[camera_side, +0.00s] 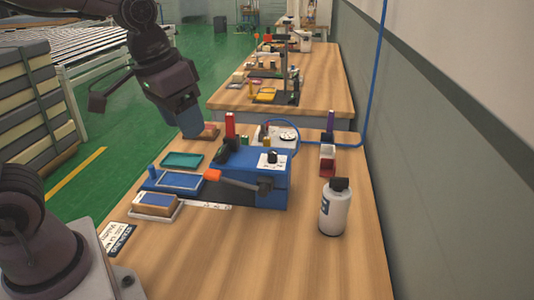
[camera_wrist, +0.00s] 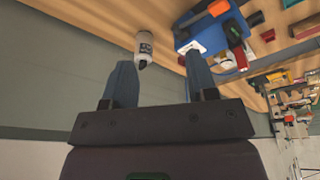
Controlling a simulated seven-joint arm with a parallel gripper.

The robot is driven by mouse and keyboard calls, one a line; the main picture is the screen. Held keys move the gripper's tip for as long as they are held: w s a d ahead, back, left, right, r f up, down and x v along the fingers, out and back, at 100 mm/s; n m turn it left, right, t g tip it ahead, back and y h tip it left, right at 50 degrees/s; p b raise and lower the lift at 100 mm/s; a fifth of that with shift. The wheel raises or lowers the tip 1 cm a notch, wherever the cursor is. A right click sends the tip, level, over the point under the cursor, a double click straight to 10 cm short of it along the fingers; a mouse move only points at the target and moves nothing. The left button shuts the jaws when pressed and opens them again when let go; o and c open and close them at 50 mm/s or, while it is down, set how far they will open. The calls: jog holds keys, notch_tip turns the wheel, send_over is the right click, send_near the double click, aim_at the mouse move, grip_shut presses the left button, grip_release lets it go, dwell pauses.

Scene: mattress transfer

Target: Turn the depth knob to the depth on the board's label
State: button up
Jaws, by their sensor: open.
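A black depth knob (camera_side: 272,156) stands on a white plate on top of the blue machine (camera_side: 268,185). The knob's pointer and marks are too small to read. My gripper (camera_side: 190,132) hangs left of and behind the machine, well apart from the knob. In the wrist view my gripper (camera_wrist: 159,62) has its two blue fingers wide apart with nothing between them. The machine's white plate (camera_wrist: 192,46) shows beyond the right fingertip. A block (camera_side: 157,200) lies in a white tray left of the machine. A printed card (camera_side: 117,237) lies at the table's left edge; its text is unreadable.
An orange-handled lever (camera_side: 212,176) sticks out from the machine's front. A white bottle (camera_side: 334,210) with a black cap stands to the right. A green tray (camera_side: 182,160) lies to the left. Red (camera_side: 230,124) and purple uprights stand behind. The front of the table is clear.

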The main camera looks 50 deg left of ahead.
jog(key=w+a+f+n+g, duration=0.1)
jog(key=w+a+n, duration=0.1)
jog(key=w, duration=0.3)
jog(key=w+a+f+n+g, duration=0.1)
jog(key=w+a+f, duration=0.1)
jog(key=w, duration=0.3)
jog(key=n+g, duration=0.1)
jog(key=n, duration=0.7)
send_over(272, 152)
notch_tip(272, 152, down, 4)
notch_tip(272, 152, down, 13)
jog(key=shift+w+r, duration=0.1)
jog(key=shift+r, duration=0.05)
jog(key=c, duration=0.9)
